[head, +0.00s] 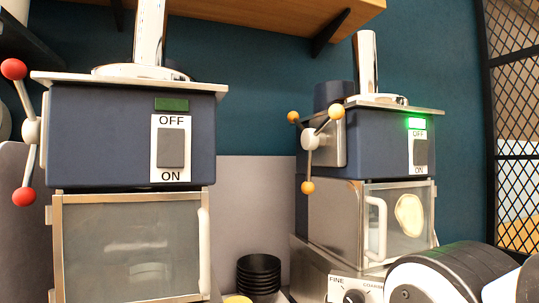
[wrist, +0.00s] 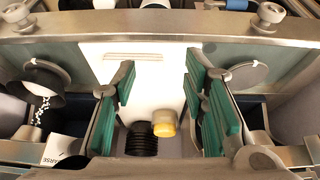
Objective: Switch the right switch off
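The right machine (head: 352,143) is dark blue, with a grey rocker switch (head: 420,152) on a white plate marked OFF above and ON below. The small indicator (head: 415,123) above that switch glows bright green. The left machine (head: 100,130) has a similar switch (head: 171,148), and its indicator (head: 171,104) is dark green and unlit. My gripper (wrist: 160,100) shows in the wrist view with its green-padded fingers wide apart and nothing between them. The right switch cannot be made out in the wrist view. My white and black arm shows at the lower right of the head view.
A stack of black bowls (head: 259,272) stands between the machines; it also shows in the wrist view (wrist: 141,139) beside a yellow-ended object (wrist: 164,124). The right machine has yellow-knobbed levers (head: 308,187), a handled glass door (head: 398,222) and a FINE/COARSE dial (head: 354,297). A black mesh panel (head: 514,120) stands at right.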

